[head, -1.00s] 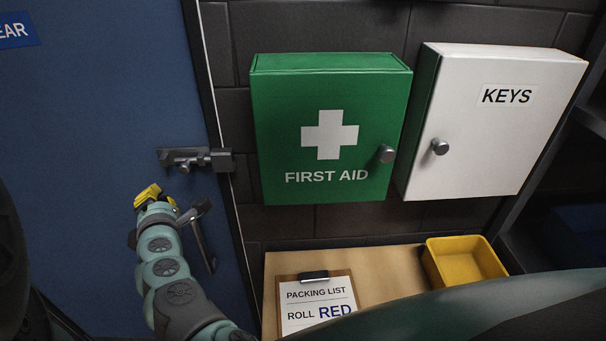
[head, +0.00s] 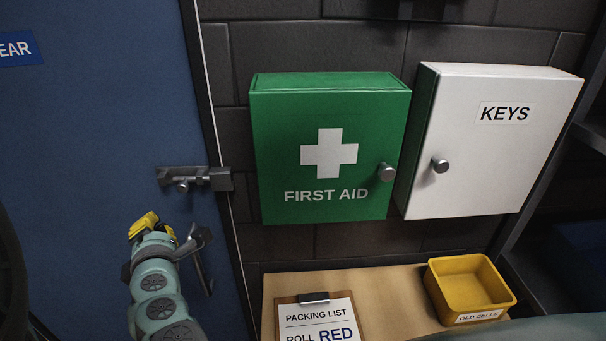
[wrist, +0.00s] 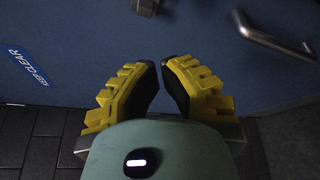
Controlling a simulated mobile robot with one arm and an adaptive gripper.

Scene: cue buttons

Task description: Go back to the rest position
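My gripper (head: 143,224) is at the lower left in the head view, in front of the blue door (head: 105,120). It holds nothing that I can see. In the wrist view its two yellow fingers (wrist: 160,65) lean toward each other, with a narrow gap between the tips and the blue door behind. The grey bolt latch (head: 195,178) sits above the gripper at the door's right edge. A grey door handle (head: 201,268) hangs beside the gripper on the right, partly hidden by it. The handle also shows at the upper right in the wrist view (wrist: 275,42).
A green first aid cabinet (head: 330,112) and a white keys cabinet (head: 490,145) hang on the dark wall, both closed. Below, a wooden surface (head: 385,290) carries a packing list clipboard (head: 319,322) reading "ROLL RED" and a yellow bin (head: 469,285) labelled "OLD CELLS".

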